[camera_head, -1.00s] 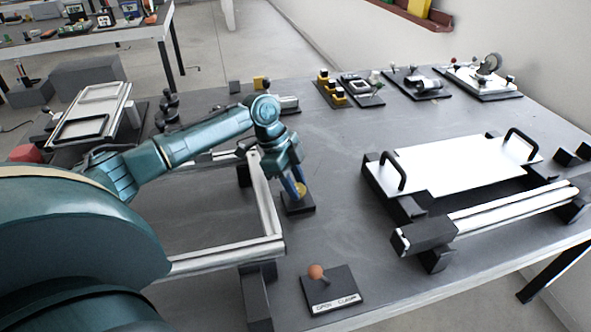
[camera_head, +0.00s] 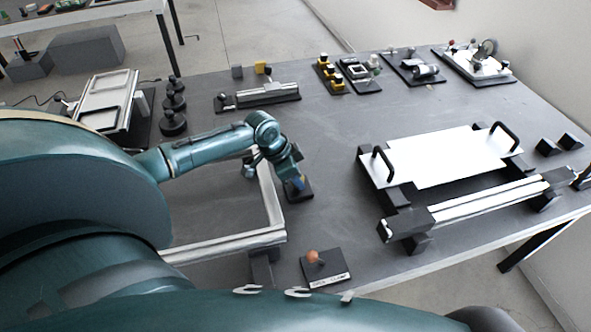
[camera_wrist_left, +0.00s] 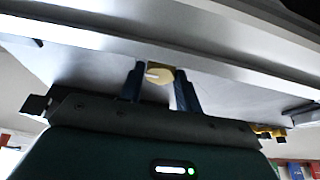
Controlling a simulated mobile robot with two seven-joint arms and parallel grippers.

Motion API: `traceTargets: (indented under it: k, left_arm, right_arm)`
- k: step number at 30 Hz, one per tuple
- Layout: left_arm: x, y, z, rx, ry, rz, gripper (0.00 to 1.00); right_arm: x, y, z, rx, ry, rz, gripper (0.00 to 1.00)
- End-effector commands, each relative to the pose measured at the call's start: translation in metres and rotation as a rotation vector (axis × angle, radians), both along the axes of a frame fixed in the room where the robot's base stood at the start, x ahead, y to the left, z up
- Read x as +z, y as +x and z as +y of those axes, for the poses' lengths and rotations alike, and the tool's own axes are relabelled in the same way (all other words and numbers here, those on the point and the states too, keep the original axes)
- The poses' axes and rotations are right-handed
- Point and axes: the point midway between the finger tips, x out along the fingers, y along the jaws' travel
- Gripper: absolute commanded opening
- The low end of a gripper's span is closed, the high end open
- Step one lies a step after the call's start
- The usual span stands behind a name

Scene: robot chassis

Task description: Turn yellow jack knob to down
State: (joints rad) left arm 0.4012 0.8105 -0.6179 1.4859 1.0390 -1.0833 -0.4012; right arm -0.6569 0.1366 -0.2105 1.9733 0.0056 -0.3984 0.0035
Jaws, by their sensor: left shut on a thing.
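The yellow jack knob (camera_wrist_left: 158,76) shows as a pale yellow disc with a white mark between the two blue fingers of my left gripper (camera_wrist_left: 160,88) in the left wrist view. In the head view, the left gripper (camera_head: 298,184) points down over the small black base (camera_head: 303,193) beside the metal frame. It is shut on the knob, and there the gripper hides the knob. My right gripper is not in view.
A silver frame (camera_head: 270,205) stands just left of the gripper. An orange-knobbed lever (camera_head: 313,257) on a labelled black plate is nearer the front. A white panel with black handles (camera_head: 440,160) lies to the right. Bare table separates them.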

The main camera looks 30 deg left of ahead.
Motion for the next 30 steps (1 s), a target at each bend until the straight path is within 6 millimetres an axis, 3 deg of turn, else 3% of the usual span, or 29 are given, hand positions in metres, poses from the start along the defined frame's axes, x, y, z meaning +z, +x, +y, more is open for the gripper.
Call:
traceTargets:
  k: [13, 14, 21, 30]
  left_arm:
    - [-0.0001, 0.0001, -0.0001, 0.011, -0.001, 0.001, 0.11]
    - [-0.0001, 0.0001, -0.0001, 0.011, -0.001, 0.001, 0.35]
    - [0.0000, 0.0001, 0.0000, 0.011, 0.000, 0.000, 0.55]
    - [0.0027, -0.0005, 0.0011, 0.009, 0.001, -0.001, 0.55]
  right_arm:
    - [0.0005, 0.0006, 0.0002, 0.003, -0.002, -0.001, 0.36]
    - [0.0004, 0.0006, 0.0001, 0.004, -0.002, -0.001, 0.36]
    - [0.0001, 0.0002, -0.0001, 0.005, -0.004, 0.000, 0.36]
    - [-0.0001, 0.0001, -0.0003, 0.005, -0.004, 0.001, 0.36]
